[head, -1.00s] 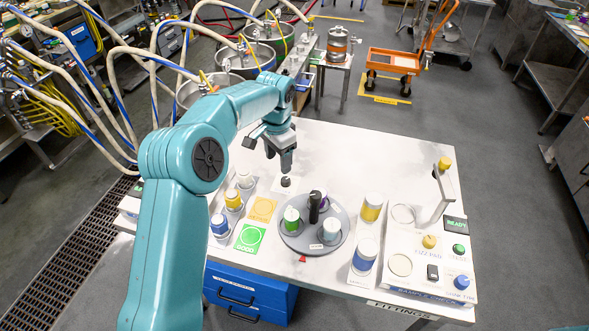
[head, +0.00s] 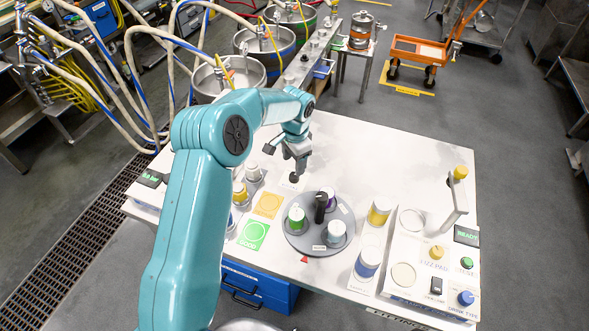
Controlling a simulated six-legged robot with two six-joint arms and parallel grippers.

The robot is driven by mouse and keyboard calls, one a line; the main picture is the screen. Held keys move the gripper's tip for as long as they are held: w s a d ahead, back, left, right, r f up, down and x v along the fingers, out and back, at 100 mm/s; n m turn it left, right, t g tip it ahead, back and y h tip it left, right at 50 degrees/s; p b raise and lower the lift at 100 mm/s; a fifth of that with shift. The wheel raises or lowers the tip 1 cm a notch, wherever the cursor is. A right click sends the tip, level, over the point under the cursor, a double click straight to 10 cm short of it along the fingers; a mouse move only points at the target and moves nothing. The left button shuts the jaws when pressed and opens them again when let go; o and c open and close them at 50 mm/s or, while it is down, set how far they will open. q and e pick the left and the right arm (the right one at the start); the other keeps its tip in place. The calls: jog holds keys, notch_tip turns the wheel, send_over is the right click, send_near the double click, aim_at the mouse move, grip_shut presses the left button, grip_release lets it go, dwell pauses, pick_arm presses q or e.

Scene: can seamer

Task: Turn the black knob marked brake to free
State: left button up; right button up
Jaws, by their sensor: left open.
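A small black knob (head: 293,178) stands on the white table beside the turntable, with a pale label patch around it. The lettering there is too small to read. My left gripper (head: 297,165) is open and points down right at the knob. Its grey fingers partly overlap the knob's far side in the picture, and I cannot tell whether they touch it. The grey round turntable (head: 294,238) is just in front and to the right, with an upright black handle (head: 320,207) in its middle. My right gripper is not in view.
Several cans with coloured bands stand on the turntable and around it, including a yellow one (head: 379,211) and a blue one (head: 368,258). A green pad (head: 253,236) and an orange pad (head: 267,205) lie left. A control panel (head: 437,272) is at right. The table's back right is clear.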

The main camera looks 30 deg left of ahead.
aim_at(294, 176)
pick_arm(q)
notch_tip(294, 176, down, 6)
jog(key=shift+w+a+f+p, duration=0.1)
jog(key=shift+p, duration=0.45)
jog(key=c, duration=1)
